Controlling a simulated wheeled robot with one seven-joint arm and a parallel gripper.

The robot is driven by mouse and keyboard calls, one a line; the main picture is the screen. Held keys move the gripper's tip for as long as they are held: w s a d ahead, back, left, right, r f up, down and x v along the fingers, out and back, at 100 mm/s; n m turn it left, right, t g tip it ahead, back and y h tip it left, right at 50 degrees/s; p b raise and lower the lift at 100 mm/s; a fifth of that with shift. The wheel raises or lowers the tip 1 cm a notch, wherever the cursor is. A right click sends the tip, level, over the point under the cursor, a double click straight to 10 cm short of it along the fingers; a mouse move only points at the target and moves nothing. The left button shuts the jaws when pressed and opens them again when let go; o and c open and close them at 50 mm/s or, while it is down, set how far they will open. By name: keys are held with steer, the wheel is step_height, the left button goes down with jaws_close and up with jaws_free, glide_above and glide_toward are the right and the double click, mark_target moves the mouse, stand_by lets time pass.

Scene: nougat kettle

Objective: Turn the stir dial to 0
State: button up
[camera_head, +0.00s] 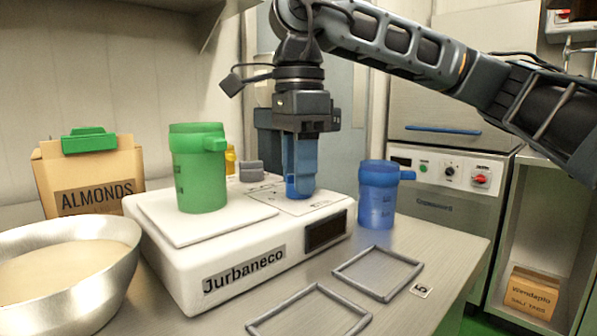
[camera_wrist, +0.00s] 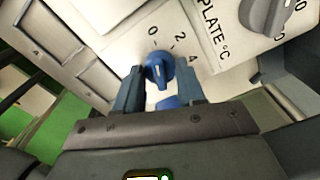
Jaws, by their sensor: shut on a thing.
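The stir dial (camera_wrist: 158,68) is a blue knob on the white top of the Jurbaneco hot plate, with 0, 2 and 4 printed around it in the wrist view. Its narrow end points roughly up the picture, towards the 0 side; the exact setting is hard to read. My gripper (camera_wrist: 161,85) is shut on the dial, one finger at each side. In the head view my gripper (camera_head: 299,170) points straight down at the plate's control panel, and only a low blue part of the dial (camera_head: 296,188) shows.
A green jug (camera_head: 200,168) stands on the plate (camera_head: 163,225), left of my gripper. A blue jug (camera_head: 377,195) stands close on the right. A grey PLATE °C knob (camera_wrist: 266,13) sits beside the dial. A steel bowl (camera_head: 60,300) and two grey frames (camera_head: 378,273) lie in front.

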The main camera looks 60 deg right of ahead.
stand_by(0.5)
steer(key=o, duration=1.1)
steer(key=shift+c, duration=0.2)
steer(key=shift+r+p, duration=0.9)
steer(key=shift+r, duration=3.05)
